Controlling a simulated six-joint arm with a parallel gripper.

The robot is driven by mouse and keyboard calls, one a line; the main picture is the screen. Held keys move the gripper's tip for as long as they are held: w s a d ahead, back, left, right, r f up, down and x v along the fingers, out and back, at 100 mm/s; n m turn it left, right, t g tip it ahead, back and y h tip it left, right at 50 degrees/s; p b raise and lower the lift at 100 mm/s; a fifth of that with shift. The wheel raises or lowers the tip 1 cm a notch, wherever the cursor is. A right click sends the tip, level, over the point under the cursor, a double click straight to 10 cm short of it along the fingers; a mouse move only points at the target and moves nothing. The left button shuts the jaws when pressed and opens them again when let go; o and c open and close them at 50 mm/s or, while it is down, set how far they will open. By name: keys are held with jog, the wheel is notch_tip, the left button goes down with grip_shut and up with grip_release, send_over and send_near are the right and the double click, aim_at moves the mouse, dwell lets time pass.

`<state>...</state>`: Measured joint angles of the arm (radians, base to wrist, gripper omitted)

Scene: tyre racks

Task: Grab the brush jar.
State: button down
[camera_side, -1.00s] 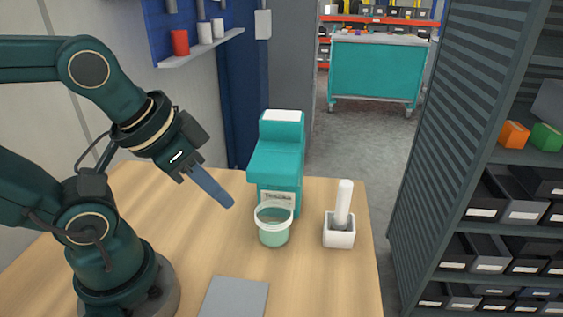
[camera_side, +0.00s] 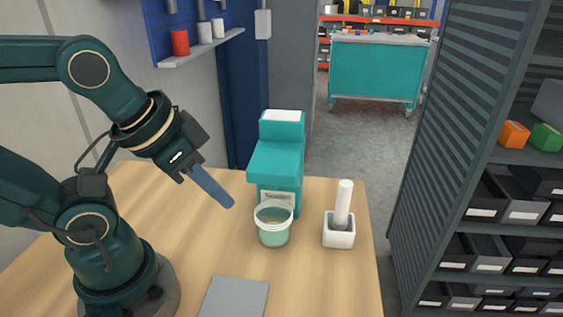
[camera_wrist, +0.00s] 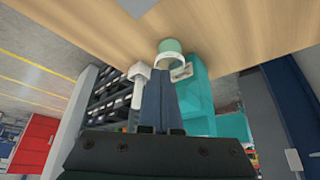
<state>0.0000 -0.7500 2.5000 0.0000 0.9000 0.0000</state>
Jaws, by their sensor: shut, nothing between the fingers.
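A round translucent jar with pale green contents (camera_side: 274,236) stands upright on the wooden table in the side view; in the wrist view it shows upside down (camera_wrist: 168,46). Right of it stands a square white pot (camera_side: 339,240) with a thick white handle (camera_side: 344,203) sticking up, perhaps a brush; it also shows in the wrist view (camera_wrist: 137,70). I cannot tell for sure which is the brush jar. My gripper (camera_side: 231,206), with blue fingers, is shut and empty, up and left of the round jar, apart from both. It also shows in the wrist view (camera_wrist: 160,80).
A teal machine (camera_side: 277,165) stands right behind the round jar. A flat grey plate (camera_side: 234,297) lies at the table's front. A grey rack with bins (camera_side: 490,200) stands beyond the right table edge. The table between my base and the jar is clear.

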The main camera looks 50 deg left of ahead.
grip_release()
jog(key=m+y, duration=0.1)
jog(key=m, duration=1.9)
send_near(268, 185)
notch_tip(268, 185, down, 4)
jog(key=w+f+m, duration=0.1)
jog(key=m, duration=0.2)
jog(key=w+f+m, duration=0.1)
jog(key=m, duration=0.1)
jog(key=w+f+m, duration=0.1)
jog(key=m, duration=0.2)
jog(key=shift+w+a+m+y, duration=0.3)
jog(key=shift+w+a+f+m+g, duration=0.1)
jog(key=shift+w+f+m+g, duration=0.25)
jog(key=shift+f, duration=1.1)
jog(key=shift+w+f+m+g, duration=0.2)
jog(key=shift+w+f+m, duration=0.3)
jog(key=shift+f, duration=1)
jog(key=shift+w+a+f+m+g, duration=0.1)
jog(key=shift+w+f+m+g, duration=0.3)
jog(key=shift+f, duration=1.05)
